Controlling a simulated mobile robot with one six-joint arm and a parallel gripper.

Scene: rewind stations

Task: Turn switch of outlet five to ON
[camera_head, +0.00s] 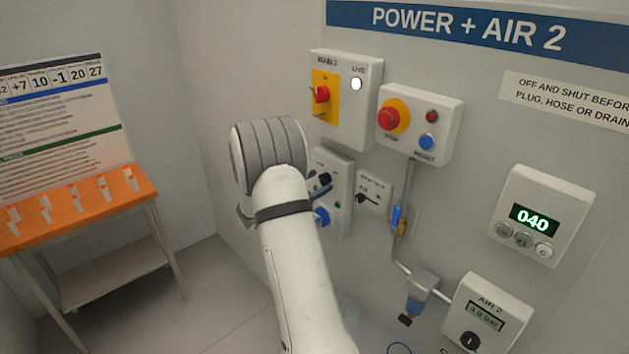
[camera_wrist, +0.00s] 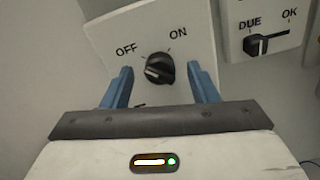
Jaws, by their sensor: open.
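A black rotary switch (camera_wrist: 160,70) with OFF at its upper left and ON at its upper right is on a pale outlet box (camera_wrist: 185,30) in the wrist view. A white mark shows on the knob's left part; I cannot tell for sure which label it points to. My gripper (camera_wrist: 161,69) is open, its blue fingers on either side of the knob with gaps showing. The outlet box also shows in the head view (camera_head: 343,170), partly hidden by my arm. No outlet number is readable.
A DUE/OK selector (camera_wrist: 255,45) sits close to the right. Above the outlet are a red-handled isolator box (camera_head: 345,115) and a stop/reset box (camera_head: 440,140). A blue-handled valve (camera_head: 397,215) and pipe are to the right. An orange table (camera_head: 80,213) stands left.

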